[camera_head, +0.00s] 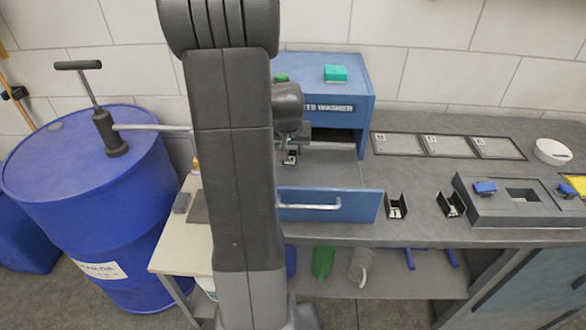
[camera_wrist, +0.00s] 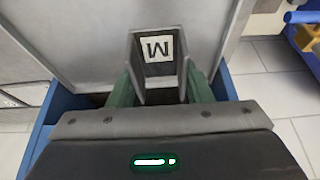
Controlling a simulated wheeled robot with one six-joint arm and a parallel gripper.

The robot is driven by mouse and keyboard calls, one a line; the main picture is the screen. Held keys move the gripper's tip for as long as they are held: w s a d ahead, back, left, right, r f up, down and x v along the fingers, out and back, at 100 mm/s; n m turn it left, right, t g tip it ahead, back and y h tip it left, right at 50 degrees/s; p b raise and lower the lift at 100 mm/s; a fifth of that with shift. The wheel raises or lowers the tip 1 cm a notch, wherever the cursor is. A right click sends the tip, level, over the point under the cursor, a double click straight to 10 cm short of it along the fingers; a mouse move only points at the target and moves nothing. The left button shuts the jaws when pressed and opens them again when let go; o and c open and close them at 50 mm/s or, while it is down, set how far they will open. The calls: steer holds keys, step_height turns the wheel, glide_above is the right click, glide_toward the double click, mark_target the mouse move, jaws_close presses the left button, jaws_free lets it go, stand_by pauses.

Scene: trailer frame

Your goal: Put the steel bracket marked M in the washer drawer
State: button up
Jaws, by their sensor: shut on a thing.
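The steel bracket marked M (camera_wrist: 158,62) is a dark U-shaped channel with a white M label inside. My gripper (camera_wrist: 160,88) is shut on it, with a green finger on each side. In the head view the bracket (camera_head: 290,159) hangs below my gripper (camera_head: 293,143), over the open washer drawer; I cannot tell how high above its floor. The drawer (camera_head: 352,206) is pulled out of the blue parts washer (camera_head: 345,92) and has a blue front with a pale handle. My arm hides its left part. In the wrist view its blue rim (camera_wrist: 232,82) shows beside the fingers.
Two more brackets, a middle one (camera_head: 396,207) and a right one (camera_head: 450,205), stand on the bench right of the drawer. A grey fixture (camera_head: 540,212) with blue clamps is farther right. Three labelled pads (camera_head: 446,146) and a white bowl (camera_head: 552,151) lie behind. A blue drum (camera_head: 85,200) stands left.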

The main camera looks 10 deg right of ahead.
mark_target(290, 160)
steer(key=shift+f, duration=3.1)
steer(key=shift+f, duration=0.2)
steer(key=o, duration=1.2)
steer(key=shift+r, duration=0.2)
steer(key=shift+r, duration=0.2)
steer(key=v, duration=1.1)
steer(key=shift+s+a+r, duration=0.1)
steer(key=shift+s+r, duration=0.15)
